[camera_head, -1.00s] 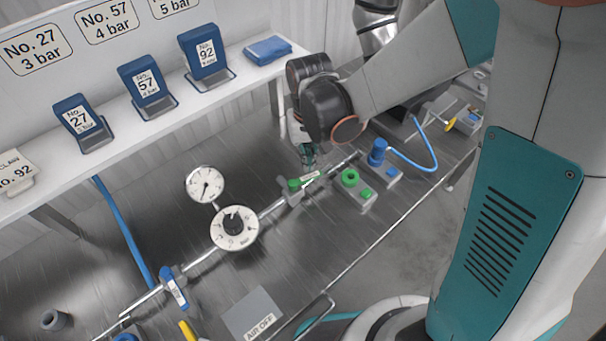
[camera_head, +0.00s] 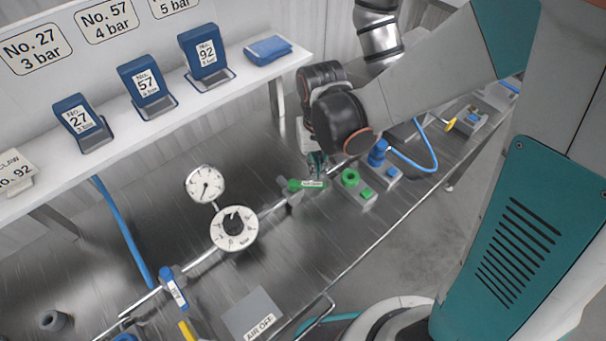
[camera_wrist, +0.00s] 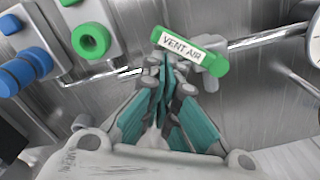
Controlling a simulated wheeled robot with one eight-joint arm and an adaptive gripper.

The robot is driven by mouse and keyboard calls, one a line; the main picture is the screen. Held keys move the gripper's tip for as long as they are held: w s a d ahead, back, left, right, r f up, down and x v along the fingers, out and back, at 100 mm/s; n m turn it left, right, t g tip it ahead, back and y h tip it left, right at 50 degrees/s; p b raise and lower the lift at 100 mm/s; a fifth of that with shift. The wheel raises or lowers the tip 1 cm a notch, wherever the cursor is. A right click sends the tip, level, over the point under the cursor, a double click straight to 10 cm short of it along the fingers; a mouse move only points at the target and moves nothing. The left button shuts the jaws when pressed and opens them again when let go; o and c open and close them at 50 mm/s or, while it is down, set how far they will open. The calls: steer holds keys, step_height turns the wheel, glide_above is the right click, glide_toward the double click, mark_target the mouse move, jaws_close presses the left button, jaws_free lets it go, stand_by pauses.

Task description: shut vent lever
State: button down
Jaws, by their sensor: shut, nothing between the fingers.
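In the wrist view the lever (camera_wrist: 190,50) carries a white "VENT AIR" label and lies slantwise across the pipe.
A green fitting (camera_head: 350,178) and a blue fitting (camera_head: 377,152) stand right of the lever. A dial gauge (camera_head: 205,184) and a regulator knob (camera_head: 234,228) are to its left. A blue-handled lever (camera_head: 174,288) sits further down the pipe.

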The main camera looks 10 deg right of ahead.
steer(key=shift+s+d, duration=0.15)
steer(key=shift+s, duration=0.45)
steer(key=shift+s+d, duration=0.15)
steer(key=shift+s, duration=0.4)
steer(key=shift+s+a, duration=0.15)
steer(key=shift+s, duration=1.1)
step_height(320, 180, up, 7)
steer(key=p, duration=0.5)
steer(key=shift+d, duration=0.2)
steer(key=shift+s, duration=0.1)
